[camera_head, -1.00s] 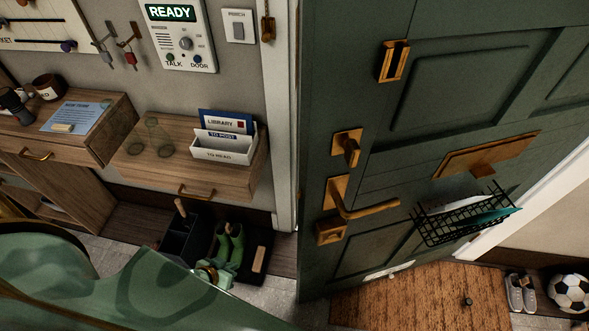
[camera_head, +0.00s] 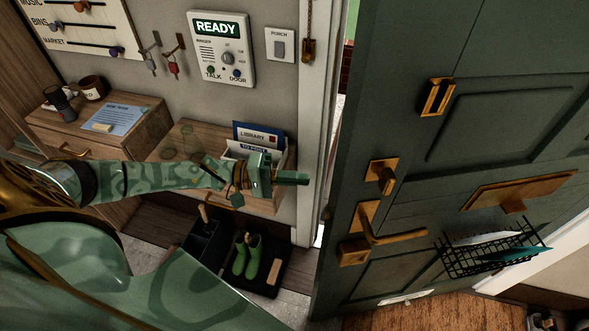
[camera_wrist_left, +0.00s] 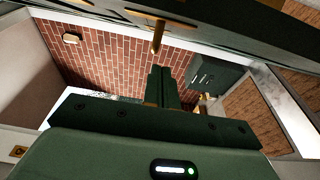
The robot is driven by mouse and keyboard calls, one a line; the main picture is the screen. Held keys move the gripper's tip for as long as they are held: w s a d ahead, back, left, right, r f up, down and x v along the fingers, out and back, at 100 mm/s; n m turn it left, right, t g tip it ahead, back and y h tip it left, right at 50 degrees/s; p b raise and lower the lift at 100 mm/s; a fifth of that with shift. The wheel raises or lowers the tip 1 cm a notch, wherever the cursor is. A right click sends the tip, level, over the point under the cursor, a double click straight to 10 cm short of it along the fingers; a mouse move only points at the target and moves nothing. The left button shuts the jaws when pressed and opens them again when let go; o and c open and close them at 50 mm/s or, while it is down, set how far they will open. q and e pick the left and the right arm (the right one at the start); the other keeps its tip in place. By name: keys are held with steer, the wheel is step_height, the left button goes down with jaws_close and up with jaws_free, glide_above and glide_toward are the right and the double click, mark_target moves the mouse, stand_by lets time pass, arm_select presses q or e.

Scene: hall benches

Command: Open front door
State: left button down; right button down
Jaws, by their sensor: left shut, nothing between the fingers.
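The dark green front door (camera_head: 440,170) stands ajar on the right of the head view. A narrow gap between its left edge and the white frame (camera_head: 313,130) shows green and brick outside. Its brass lever handle (camera_head: 392,237) sits below a brass thumb-turn (camera_head: 382,175). My left gripper (camera_head: 304,178) is shut and empty, its fingers pointing right towards the gap, left of the door edge. In the left wrist view, the shut fingers (camera_wrist_left: 161,87) point towards a red brick wall (camera_wrist_left: 120,55) outside. My right gripper is not in view.
An intercom (camera_head: 221,50) and porch switch (camera_head: 281,44) are on the wall left of the frame. A drawer shelf with a letter holder (camera_head: 246,150) lies behind my left arm. Green boots (camera_head: 247,257) stand below. A wire basket (camera_head: 490,252) hangs on the door.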

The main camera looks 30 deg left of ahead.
mark_target(330, 196)
arm_select(q)
steer(key=shift+w+d+p, duration=0.1)
steer(key=shift+d+p, duration=0.4)
steer(key=shift+d, duration=3.7)
